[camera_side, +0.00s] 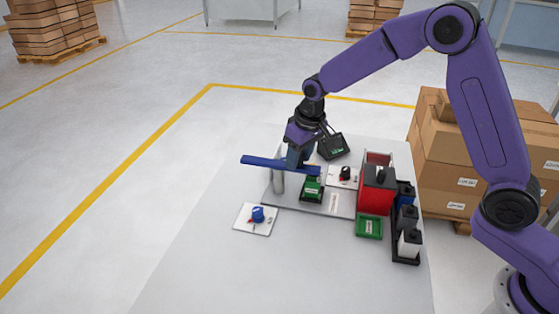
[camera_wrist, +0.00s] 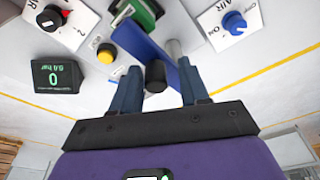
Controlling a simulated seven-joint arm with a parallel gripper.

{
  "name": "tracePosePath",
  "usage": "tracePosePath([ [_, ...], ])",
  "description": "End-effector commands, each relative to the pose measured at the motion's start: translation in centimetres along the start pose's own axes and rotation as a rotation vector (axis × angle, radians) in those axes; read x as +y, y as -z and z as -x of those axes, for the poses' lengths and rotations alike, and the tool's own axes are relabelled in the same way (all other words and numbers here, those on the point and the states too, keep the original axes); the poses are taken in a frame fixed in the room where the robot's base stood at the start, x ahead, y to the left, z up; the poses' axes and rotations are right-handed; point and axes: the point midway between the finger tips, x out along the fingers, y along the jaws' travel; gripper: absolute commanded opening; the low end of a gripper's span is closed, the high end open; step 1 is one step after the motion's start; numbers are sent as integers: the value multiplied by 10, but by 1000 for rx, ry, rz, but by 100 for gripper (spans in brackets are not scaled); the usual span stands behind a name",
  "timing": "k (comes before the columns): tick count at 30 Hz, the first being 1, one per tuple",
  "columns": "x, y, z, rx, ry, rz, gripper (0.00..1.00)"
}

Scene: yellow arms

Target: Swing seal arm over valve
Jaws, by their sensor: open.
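The seal arm is a long blue bar (camera_side: 258,161), lying level across a grey upright post (camera_side: 279,184). In the wrist view the bar (camera_wrist: 138,40) runs beside the post (camera_wrist: 175,48), and a black round knob (camera_wrist: 155,74) stands at it. My gripper (camera_side: 301,163) is over the bar in the side view. In the wrist view its fingers (camera_wrist: 159,72) are open, one on each side of the black knob; contact cannot be told. A green block (camera_side: 312,186) in a black holder sits near the bar's right end; whether it is the valve is unclear.
A blue dial plate (camera_side: 244,225) lies front left. A gauge (camera_wrist: 55,76) reads 0.0 bar.

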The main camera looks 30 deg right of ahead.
Motion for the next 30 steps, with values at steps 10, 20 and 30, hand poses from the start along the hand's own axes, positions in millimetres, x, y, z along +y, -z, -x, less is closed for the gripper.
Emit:
tracePosePath([
  [10, 1, 5, 22, 4, -1, -2, 45],
  [20, 1, 10, 44, 4, -1, -2, 45],
  [30, 2, 14, 66, 3, -1, -2, 45],
])
